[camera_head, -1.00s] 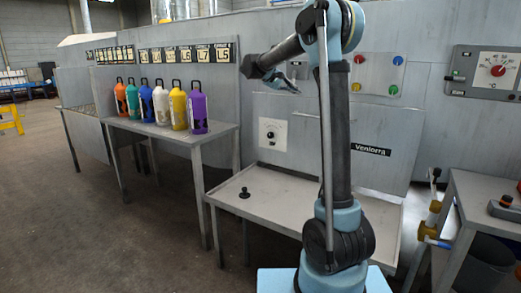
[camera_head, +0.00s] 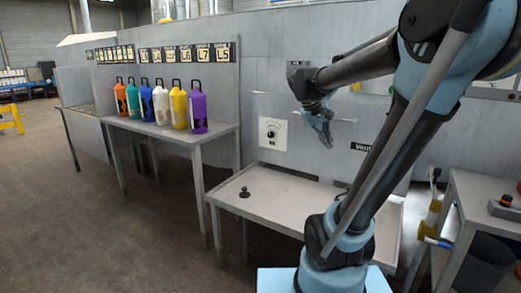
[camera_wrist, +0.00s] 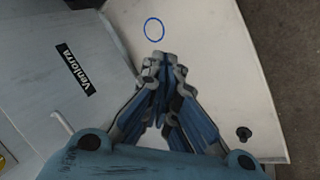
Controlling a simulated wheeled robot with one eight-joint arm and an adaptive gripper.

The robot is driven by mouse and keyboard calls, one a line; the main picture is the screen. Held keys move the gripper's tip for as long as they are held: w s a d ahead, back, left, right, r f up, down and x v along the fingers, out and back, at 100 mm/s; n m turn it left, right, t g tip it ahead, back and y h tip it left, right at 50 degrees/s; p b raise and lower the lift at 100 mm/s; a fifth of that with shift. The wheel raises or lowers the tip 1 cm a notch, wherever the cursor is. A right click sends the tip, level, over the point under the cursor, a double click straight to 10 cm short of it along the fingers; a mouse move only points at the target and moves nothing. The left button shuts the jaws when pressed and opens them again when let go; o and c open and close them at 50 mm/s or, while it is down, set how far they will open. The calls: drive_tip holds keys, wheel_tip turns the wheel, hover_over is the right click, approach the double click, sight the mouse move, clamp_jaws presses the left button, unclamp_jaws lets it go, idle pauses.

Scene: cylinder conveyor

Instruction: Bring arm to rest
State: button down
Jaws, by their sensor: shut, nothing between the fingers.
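My gripper (camera_head: 326,142) is shut and empty. In the head view it hangs in front of the grey wall panel, above the low grey table (camera_head: 290,190), with its fingers pointing down. In the wrist view my gripper (camera_wrist: 162,62) points over the pale tabletop (camera_wrist: 215,50), its fingertips together with nothing between them. A blue ring mark (camera_wrist: 154,30) shows just beyond the fingertips. My arm leans to the right, with its upper part bent back toward the left.
Several coloured bottles, among them a purple one (camera_head: 197,112), stand on the left table (camera_head: 215,135). A small black knob (camera_head: 244,192) is on the low table. A dial panel (camera_head: 272,134) is on the wall. A side table (camera_head: 480,200) stands right.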

drive_tip(key=s+a+f+m+y, duration=0.1)
drive_tip(key=s+a+f+y, duration=0.1)
drive_tip(key=s+f, duration=0.7)
drive_tip(key=s+a+f+y, duration=0.3)
drive_tip(key=s+f, duration=0.6)
drive_tip(key=s, duration=0.1)
drive_tip(key=shift+s+a+f+m, duration=0.15)
drive_tip(key=shift+f+m, duration=0.05)
drive_tip(key=shift+m, duration=0.2)
drive_tip(key=shift+w+f, duration=0.2)
drive_tip(key=shift+w, duration=0.25)
